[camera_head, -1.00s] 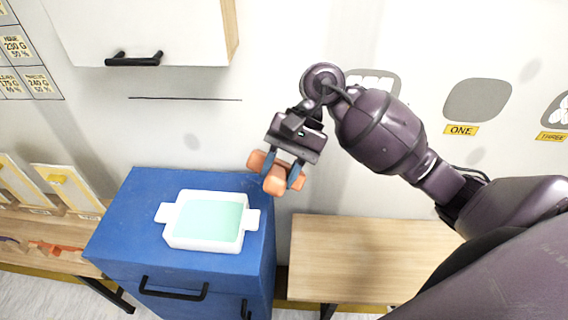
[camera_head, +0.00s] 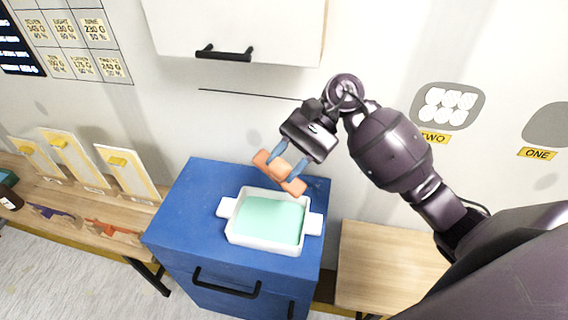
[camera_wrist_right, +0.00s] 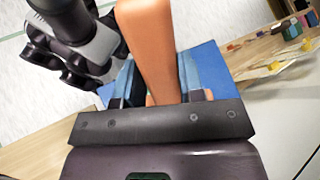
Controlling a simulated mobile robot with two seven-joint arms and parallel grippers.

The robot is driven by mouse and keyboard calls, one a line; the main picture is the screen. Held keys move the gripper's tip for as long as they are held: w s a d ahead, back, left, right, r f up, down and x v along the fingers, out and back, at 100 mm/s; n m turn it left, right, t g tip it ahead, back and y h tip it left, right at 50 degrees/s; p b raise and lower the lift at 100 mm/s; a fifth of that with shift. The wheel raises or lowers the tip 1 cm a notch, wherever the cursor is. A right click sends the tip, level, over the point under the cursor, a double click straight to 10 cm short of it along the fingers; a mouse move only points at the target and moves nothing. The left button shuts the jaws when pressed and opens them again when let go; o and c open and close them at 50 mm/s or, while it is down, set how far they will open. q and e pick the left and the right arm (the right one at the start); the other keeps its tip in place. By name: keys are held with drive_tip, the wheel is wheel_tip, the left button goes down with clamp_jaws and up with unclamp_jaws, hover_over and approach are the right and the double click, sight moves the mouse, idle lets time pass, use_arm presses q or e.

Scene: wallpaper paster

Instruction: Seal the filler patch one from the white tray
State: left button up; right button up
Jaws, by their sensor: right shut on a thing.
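The white tray (camera_head: 230,238) sits on the blue cabinet and holds a pale green filling (camera_head: 270,219). My right gripper (camera_head: 289,167) is shut on an orange tool (camera_head: 270,165), shaped like a roller or sponge, and holds it above the tray's back edge. In the right wrist view the orange tool (camera_wrist_right: 152,45) stands between the fingers. The patch labelled ONE (camera_head: 548,125) is a grey shape on the wall, cut by the right edge. The patch labelled TWO (camera_head: 447,106) is grey with several white blobs.
The blue cabinet (camera_head: 180,215) has black handles. A white wall cupboard (camera_head: 240,28) hangs above it. A wooden bench (camera_head: 385,265) stands at right. A left shelf (camera_head: 60,205) holds several yellow-white boards and scrapers.

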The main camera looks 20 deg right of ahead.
drive_tip(key=shift+w+a+y, duration=0.25)
drive_tip(key=shift+a+y, duration=0.05)
drive_tip(key=shift+w+a+y, duration=0.1)
drive_tip(key=shift+a+y, duration=0.1)
drive_tip(key=shift+y, duration=0.2)
drive_tip(key=shift+g, duration=0.3)
drive_tip(key=shift+s+d+y, duration=0.2)
drive_tip(key=shift+d+y, duration=0.05)
drive_tip(key=shift+y, duration=0.35)
drive_tip(key=shift+w+a+f, duration=0.1)
drive_tip(key=shift+f, duration=0.05)
drive_tip(key=shift+f+b, duration=0.6)
drive_tip(key=shift+f, duration=1.7)
drive_tip(key=shift+f+b, duration=0.6)
drive_tip(key=shift+f, duration=0.2)
use_arm(q)
wheel_tip(320, 180, down, 7)
drive_tip(key=b, duration=0.3)
drive_tip(key=shift+s+a+b, duration=0.3)
drive_tip(key=shift+a, duration=0.05)
use_arm(e)
wheel_tip(320, 180, down, 2)
drive_tip(key=shift+f, duration=0.25)
use_arm(q)
drive_tip(key=shift+r, duration=0.15)
